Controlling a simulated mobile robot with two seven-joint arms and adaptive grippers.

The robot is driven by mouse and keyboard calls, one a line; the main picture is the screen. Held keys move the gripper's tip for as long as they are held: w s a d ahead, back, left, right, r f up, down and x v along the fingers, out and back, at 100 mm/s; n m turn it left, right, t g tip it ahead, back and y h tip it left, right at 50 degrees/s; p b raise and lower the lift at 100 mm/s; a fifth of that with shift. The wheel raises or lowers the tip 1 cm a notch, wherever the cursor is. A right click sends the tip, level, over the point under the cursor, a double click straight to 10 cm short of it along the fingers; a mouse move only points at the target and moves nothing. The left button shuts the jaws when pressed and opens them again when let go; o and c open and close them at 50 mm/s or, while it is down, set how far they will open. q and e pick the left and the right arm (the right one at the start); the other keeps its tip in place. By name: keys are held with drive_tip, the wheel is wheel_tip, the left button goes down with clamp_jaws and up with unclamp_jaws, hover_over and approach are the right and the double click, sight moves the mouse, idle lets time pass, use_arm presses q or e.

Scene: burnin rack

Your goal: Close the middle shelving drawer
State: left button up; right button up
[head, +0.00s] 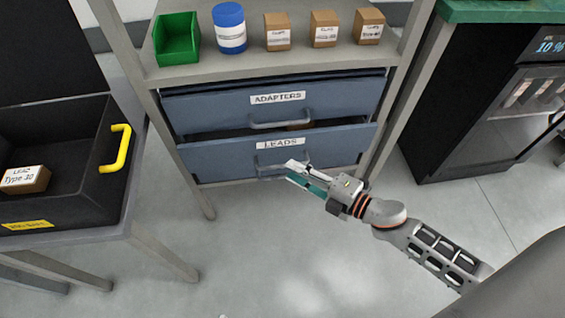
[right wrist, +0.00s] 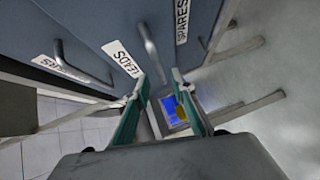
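The middle drawer (head: 225,157), labelled LEADS, is pulled out, with a dark gap above its front through which part of a box shows. Its grey handle (head: 262,168) is partly hidden by my right gripper (head: 292,172). The LEADS handle (right wrist: 148,47) also shows in the right wrist view, just ahead of the fingertips. There, my right gripper (right wrist: 159,78) is open, with two teal fingers apart and nothing held. I cannot tell whether a finger touches the handle. My left gripper is not in view.
The ADAPTERS drawer (head: 200,108) is above; a SPARES label (right wrist: 182,20) shows beyond LEADS. The shelf top holds a green bin (head: 176,40), a blue-lidded jar (head: 230,28) and small boxes. A black crate (head: 65,150) stands left. Floor in front is clear.

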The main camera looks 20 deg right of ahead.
sight(282, 166)
drive_tip(key=shift+x, duration=2.55)
drive_tip(key=shift+f, duration=0.1)
clamp_jaws()
